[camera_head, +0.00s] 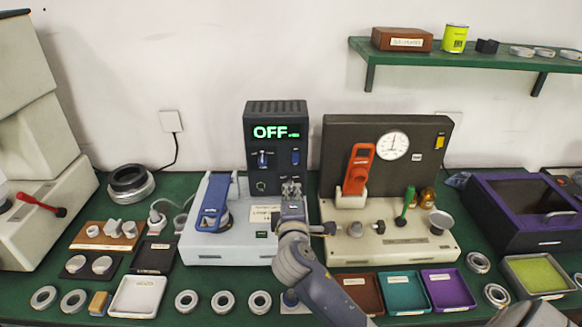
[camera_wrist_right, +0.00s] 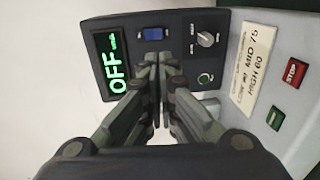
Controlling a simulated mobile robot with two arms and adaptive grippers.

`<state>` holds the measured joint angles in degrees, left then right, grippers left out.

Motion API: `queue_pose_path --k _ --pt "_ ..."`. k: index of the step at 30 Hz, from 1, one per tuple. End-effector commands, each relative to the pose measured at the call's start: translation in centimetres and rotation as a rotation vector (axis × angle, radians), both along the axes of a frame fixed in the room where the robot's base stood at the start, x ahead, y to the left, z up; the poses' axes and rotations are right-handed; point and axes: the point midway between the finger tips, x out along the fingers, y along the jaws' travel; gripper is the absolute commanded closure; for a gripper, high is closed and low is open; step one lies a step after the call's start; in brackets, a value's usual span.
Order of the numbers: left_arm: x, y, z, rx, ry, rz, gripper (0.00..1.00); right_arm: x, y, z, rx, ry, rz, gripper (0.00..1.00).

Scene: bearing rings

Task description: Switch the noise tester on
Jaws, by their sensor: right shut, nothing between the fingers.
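The noise tester has a dark upright panel (camera_head: 277,112) on a pale base. Its lit display (camera_head: 275,132) reads OFF; the display (camera_wrist_right: 116,70) also shows in the wrist view. A blue rocker switch (camera_wrist_right: 152,33) sits beside the display there, with a knob (camera_wrist_right: 207,39) and a small green-ringed control (camera_wrist_right: 205,78) to its right. My right gripper (camera_head: 291,186) is shut and empty in front of the panel's lower right part. In the wrist view its fingertips (camera_wrist_right: 160,62) point toward the rocker and hide part of the panel; contact cannot be told. My left gripper is out of view.
A blue lever-like arm (camera_head: 213,203) lies on the base at left. A red STOP button (camera_wrist_right: 292,72) and a green button (camera_wrist_right: 276,119) are on the base. The dial gauge station (camera_head: 388,125) stands close on the right. Rings and trays (camera_head: 404,291) line the front.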

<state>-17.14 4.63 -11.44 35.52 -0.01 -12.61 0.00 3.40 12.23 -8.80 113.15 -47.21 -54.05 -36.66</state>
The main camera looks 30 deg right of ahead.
Motion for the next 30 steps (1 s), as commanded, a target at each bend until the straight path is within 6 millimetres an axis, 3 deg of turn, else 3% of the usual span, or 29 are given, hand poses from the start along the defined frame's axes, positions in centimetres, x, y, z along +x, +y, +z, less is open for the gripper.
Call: queue_pose_path --k 11,30 --pt "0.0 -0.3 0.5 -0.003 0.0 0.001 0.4 1.4 -0.9 -0.1 0.002 0.001 -0.001 1.0" --pt "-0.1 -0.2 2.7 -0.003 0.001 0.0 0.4 9.6 -5.9 -1.2 0.004 0.001 -0.001 1.0"
